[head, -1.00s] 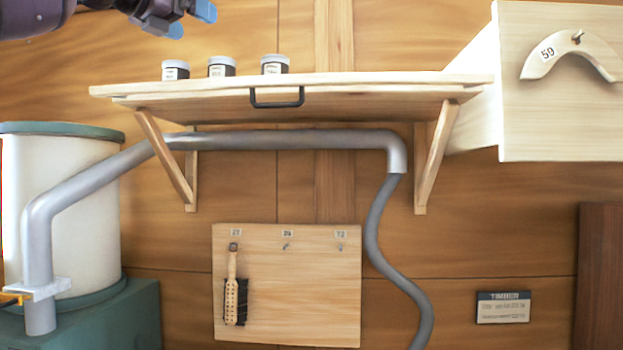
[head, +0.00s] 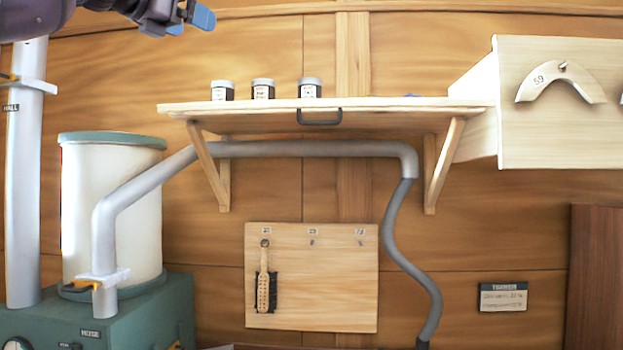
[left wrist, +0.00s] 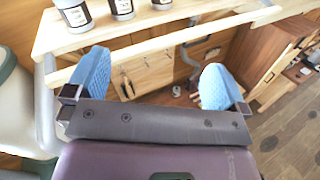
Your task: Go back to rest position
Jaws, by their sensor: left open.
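My left gripper (head: 188,22) is at the top left of the head view, above and left of the wooden shelf (head: 400,104). In the left wrist view its two blue fingertips (left wrist: 155,82) are spread wide apart with nothing between them. The shelf's front edge and three jars show beyond the fingers there. My right gripper is in neither view.
Three lidded jars (head: 263,89) stand on the shelf. A brush (head: 263,280) hangs on a pegboard (head: 325,285) below. A white drum with green rim (head: 112,200) and grey pipes (head: 25,170) stand at left. A pale cabinet (head: 560,120) is at right.

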